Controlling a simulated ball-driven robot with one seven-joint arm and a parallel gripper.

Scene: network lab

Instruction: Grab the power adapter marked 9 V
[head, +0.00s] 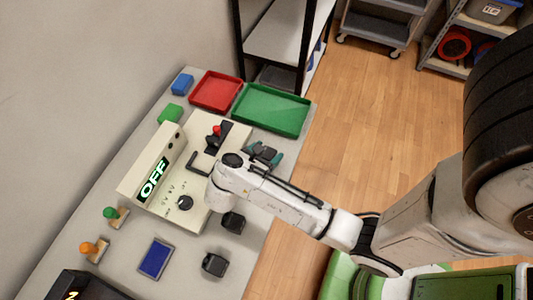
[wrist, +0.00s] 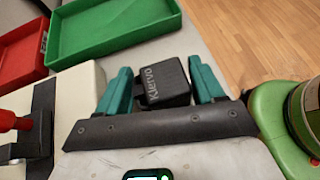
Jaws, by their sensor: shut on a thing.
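A black power adapter (wrist: 163,82) with grey lettering sits between the two teal fingers of my gripper (wrist: 162,88) in the wrist view. My gripper is shut on it. In the head view my gripper (head: 264,153) is just right of the white test device, over the table. Two more black adapters stand on the table nearer the front, one by my arm (head: 233,222) and one further down (head: 214,264). I cannot read a 9 V marking on any of the adapters.
A green tray (head: 271,108) and a red tray (head: 216,91) lie at the table's far end. The white device (head: 152,175) shows OFF and has a red lever (head: 216,130). A blue panel (head: 156,258) lies near the front. Wooden floor is right of the table.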

